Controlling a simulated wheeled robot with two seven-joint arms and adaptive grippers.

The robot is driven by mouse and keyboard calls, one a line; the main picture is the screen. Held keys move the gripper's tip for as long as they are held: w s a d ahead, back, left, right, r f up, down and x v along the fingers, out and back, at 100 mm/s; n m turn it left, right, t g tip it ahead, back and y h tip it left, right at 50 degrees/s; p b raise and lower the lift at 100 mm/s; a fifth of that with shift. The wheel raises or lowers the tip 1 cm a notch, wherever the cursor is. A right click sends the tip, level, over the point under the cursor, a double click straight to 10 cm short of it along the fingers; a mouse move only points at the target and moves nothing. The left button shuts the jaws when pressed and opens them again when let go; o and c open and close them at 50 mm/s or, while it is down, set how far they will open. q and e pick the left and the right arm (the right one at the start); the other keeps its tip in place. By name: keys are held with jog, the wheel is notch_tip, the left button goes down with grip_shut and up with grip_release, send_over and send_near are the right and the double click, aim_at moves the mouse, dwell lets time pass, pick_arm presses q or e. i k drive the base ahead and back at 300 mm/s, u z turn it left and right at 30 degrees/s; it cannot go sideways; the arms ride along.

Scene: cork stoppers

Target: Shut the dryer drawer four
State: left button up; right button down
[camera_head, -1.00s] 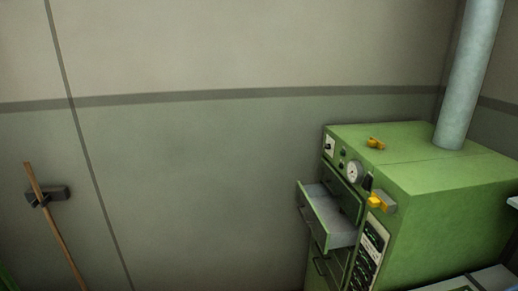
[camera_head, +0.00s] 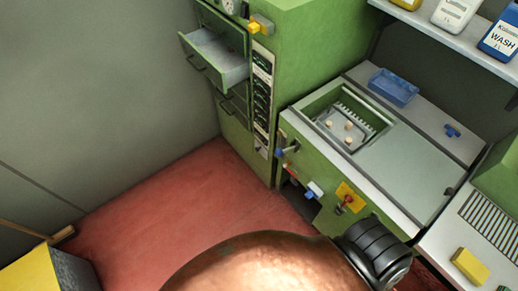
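The green dryer cabinet (camera_head: 290,50) stands at the top centre of the head view with a column of drawers on its left-facing front. One grey-lined drawer (camera_head: 212,55) is pulled out well to the left and looks empty. Another drawer front above it and drawer fronts below it, with dark handles, look shut. I cannot read any drawer number. Neither of my grippers is in view.
A green bench (camera_head: 400,185) with a recessed tray of small pale pieces (camera_head: 345,125) stands right of the cabinet. A blue tray (camera_head: 393,87) and bottles (camera_head: 455,12) are behind. The red floor (camera_head: 180,205) before the drawers is clear. A rounded brown shape fills the bottom middle.

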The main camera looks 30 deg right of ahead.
aim_at(212, 55)
jog(key=u, duration=0.15)
jog(key=k, duration=0.45)
jog(key=u, duration=1.05)
jog(key=i, duration=0.8)
jog(key=z, duration=1)
jog(key=i, duration=0.6)
jog(key=z, duration=0.65)
